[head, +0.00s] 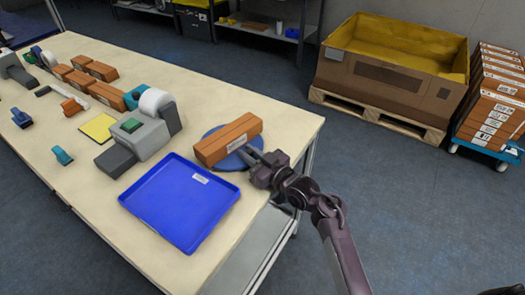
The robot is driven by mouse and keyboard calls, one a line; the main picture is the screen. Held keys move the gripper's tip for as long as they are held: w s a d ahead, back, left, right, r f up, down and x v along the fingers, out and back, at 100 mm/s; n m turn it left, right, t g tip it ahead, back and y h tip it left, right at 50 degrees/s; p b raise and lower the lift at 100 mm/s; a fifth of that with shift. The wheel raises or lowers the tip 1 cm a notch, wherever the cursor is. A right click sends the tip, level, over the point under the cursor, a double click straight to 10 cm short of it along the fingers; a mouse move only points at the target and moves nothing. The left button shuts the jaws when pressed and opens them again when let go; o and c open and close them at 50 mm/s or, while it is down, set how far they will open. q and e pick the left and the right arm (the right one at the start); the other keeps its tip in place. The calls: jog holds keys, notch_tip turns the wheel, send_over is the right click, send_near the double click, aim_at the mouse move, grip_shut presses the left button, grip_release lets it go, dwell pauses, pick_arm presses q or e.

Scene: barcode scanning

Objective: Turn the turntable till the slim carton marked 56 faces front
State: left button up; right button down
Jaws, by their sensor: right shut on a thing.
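The blue round turntable (232,162) sits near the right edge of the table. A long slim brown carton (223,140) lies on it, with a white label on its near side; the number is too small to read. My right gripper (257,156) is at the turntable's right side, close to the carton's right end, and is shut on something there. The fingertips are small and partly hidden, so I cannot tell whether they hold the turntable's rim or the carton. My left gripper does not show.
An empty blue tray (178,203) lies just left of the turntable. A grey label printer (136,139) and a yellow pad (98,127) stand behind it. Several brown cartons (79,80) and handheld scanners (62,155) lie farther left. A large crate (385,86) stands on the floor.

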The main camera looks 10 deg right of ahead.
jog(key=shift+s+a+m+h, duration=0.1)
jog(key=shift+a+m+h, duration=0.1)
jog(key=shift+m+h, duration=0.15)
jog(key=c, duration=1.4)
grip_release()
jog(key=v, duration=0.7)
jog(key=shift+s+f+b, duration=0.1)
jog(key=shift+f+b, duration=0.1)
jog(key=shift+b, duration=0.15)
jog(key=shift+s+d, duration=0.15)
jog(key=shift+s, duration=0.2)
jog(key=shift+c, duration=0.5)
